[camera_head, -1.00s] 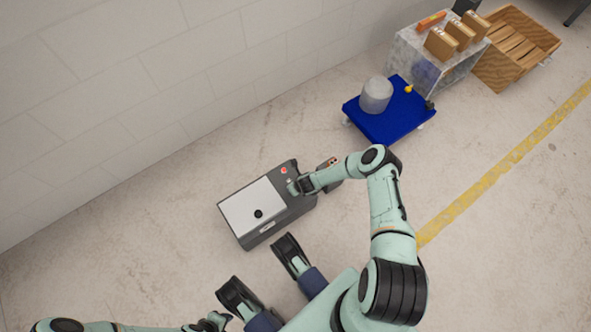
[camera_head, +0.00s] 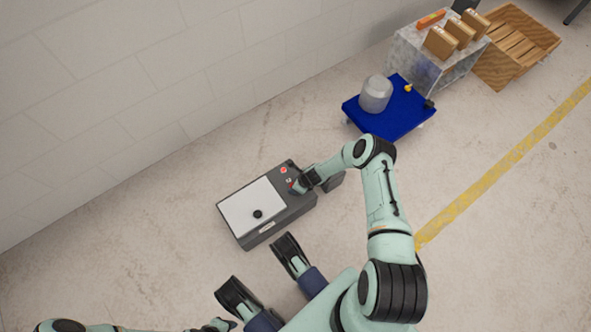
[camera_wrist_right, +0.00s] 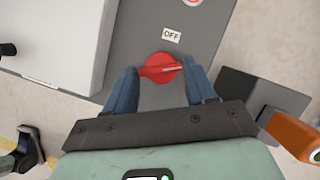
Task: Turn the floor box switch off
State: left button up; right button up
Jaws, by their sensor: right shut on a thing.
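The grey floor box (camera_head: 283,219) with a white lid panel stands on the floor near the wall. Its control face has a red rotary switch (camera_wrist_right: 161,67), with an OFF label (camera_wrist_right: 172,35) above it in the right wrist view. My right gripper (camera_wrist_right: 161,78) is shut on the red switch, one blue finger on each side of its bar, which lies nearly crosswise in that view. In the head view my right gripper (camera_head: 297,187) is over the box's right end and hides the switch. My left gripper (camera_head: 217,325) is at the bottom edge, partly cut off, jaws unclear.
A blue platform cart (camera_head: 395,122) carries a grey cylinder (camera_head: 376,94) behind my right arm. A grey block with boxes (camera_head: 441,43) and a wooden crate (camera_head: 515,47) stand farther back. A dark flat piece (camera_wrist_right: 250,97) lies beside the box. The floor around is mostly clear.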

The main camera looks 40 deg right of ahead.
jog(key=shift+w+d+n+y, duration=0.15)
jog(key=shift+n+y, duration=0.15)
jog(key=shift+n, duration=0.7)
jog(key=n+g, duration=0.1)
jog(key=n, duration=0.1)
jog(key=shift+n+y, duration=0.3)
jog(key=shift+y, duration=0.1)
jog(key=n, duration=0.2)
jog(key=n+g, duration=0.1)
jog(key=shift+w+d+n+y, duration=0.15)
jog(key=shift+n+y, duration=0.25)
pick_arm(q)
jog(key=shift+s+f, duration=0.15)
jog(key=shift+s, duration=0.3)
pick_arm(e)
jog(key=shift+w+n+g+y, duration=0.15)
jog(key=shift+n+g, duration=0.25)
jog(key=shift+n, duration=0.65)
jog(key=shift+s+n+g+y, duration=0.15)
jog(key=shift+n+g, duration=0.25)
jog(key=shift+n, duration=0.65)
jog(key=shift+w, duration=0.1)
jog(key=o, duration=1)
jog(key=shift+o, duration=0.2)
